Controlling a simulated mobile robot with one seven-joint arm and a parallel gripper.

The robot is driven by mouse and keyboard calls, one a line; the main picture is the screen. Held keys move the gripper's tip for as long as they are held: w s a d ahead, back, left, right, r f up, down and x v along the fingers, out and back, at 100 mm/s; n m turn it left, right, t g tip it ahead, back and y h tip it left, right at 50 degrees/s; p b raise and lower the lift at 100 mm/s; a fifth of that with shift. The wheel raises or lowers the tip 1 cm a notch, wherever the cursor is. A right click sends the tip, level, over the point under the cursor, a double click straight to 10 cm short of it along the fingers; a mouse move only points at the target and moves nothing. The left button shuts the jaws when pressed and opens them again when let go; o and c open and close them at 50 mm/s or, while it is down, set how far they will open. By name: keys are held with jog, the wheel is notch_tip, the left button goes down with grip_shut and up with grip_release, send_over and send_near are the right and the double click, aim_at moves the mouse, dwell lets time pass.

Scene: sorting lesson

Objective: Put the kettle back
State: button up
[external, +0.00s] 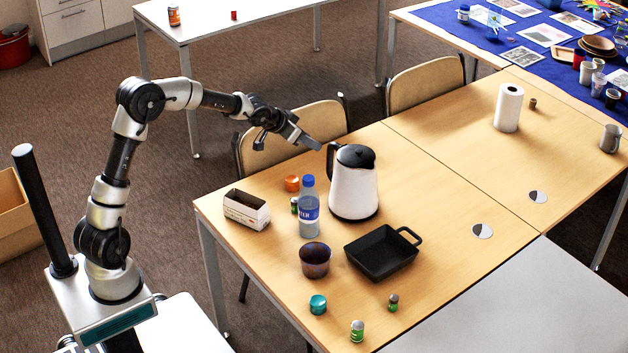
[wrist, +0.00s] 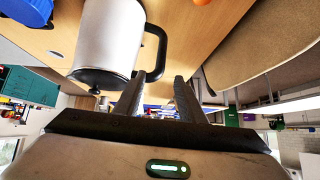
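The kettle (external: 354,192) is white with a black lid and a black handle. It stands upright on the wooden table, its handle on the left, towards my gripper (external: 314,143). My gripper is just left of the top of the handle and a little above it. In the wrist view the picture is upside down, and the kettle (wrist: 108,38) and its handle (wrist: 161,50) lie just beyond the fingertips. I cannot tell whether a finger touches the handle.
The table right of the kettle is mostly clear, up to a paper roll (external: 508,108).

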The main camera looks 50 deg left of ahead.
jog(key=s+d+r+g, duration=0.15)
jog(key=s+r, duration=0.25)
jog(key=s, duration=0.4)
jog(key=s+d+r+y, duration=0.1)
jog(key=s+d+r, duration=0.15)
jog(key=s, duration=0.45)
jog(key=s+d+r+g, duration=0.1)
jog(key=s+r, duration=0.3)
jog(key=s, duration=0.4)
jog(key=s+d+f, duration=0.1)
jog(key=s, duration=0.9)
jog(key=s+d+f+g+h, duration=0.1)
jog(key=s+d+f, duration=0.1)
jog(key=s, duration=0.9)
jog(key=shift+d, duration=0.25)
